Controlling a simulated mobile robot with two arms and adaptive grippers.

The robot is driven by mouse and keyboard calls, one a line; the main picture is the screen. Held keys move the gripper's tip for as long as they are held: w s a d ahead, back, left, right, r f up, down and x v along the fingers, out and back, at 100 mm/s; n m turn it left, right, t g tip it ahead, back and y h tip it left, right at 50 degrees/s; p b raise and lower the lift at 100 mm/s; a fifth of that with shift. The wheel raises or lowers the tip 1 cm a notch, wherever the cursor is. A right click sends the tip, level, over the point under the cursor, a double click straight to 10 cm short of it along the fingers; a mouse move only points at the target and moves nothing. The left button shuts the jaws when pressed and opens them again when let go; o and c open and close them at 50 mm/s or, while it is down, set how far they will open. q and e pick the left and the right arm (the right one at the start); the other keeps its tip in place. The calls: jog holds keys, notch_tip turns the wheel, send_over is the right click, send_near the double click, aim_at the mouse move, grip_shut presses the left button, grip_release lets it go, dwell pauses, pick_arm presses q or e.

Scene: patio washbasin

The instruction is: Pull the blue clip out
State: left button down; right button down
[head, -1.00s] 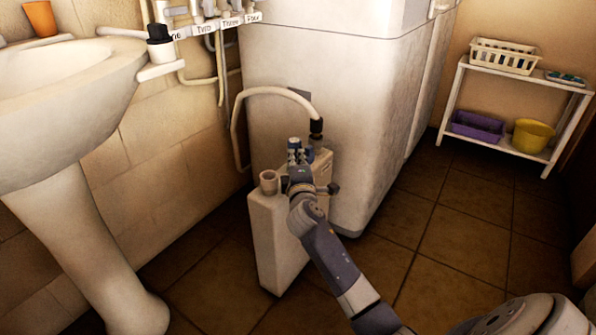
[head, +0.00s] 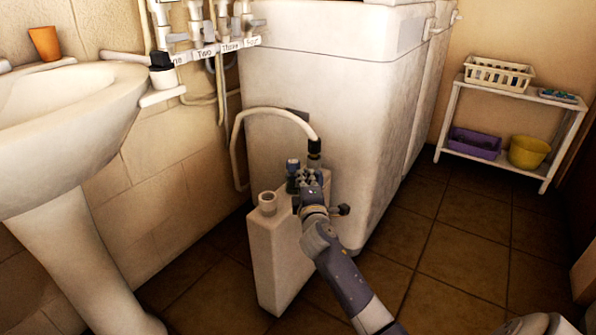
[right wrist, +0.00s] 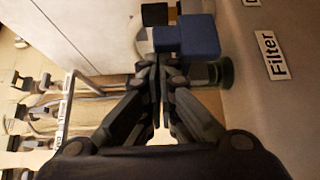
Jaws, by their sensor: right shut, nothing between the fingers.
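The blue clip (right wrist: 188,37) shows as a blue block just beyond my fingertips in the right wrist view, above a dark round fitting (right wrist: 222,72). In the head view the blue clip (head: 292,164) stands at the top of the white filter unit (head: 276,252), just left of my right gripper (head: 308,176). My right gripper also shows in the right wrist view (right wrist: 158,62). Its fingers are shut together with nothing between them. The fingertips are close to the clip; I cannot tell whether they touch it. The gripper hides part of the unit's top. My left gripper is not in view.
A pale hose (head: 238,128) arches from a black connector (head: 314,150) behind the gripper. A white cabinet (head: 345,105) stands close behind the unit. A washbasin (head: 75,85) is at left, labelled pipes (head: 208,53) are above. Open floor (head: 450,245) lies to the right.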

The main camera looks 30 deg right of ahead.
jog(key=shift+d, duration=0.1)
jog(key=shift+s, duration=0.15)
jog(key=v, duration=1.2)
dwell(0.4)
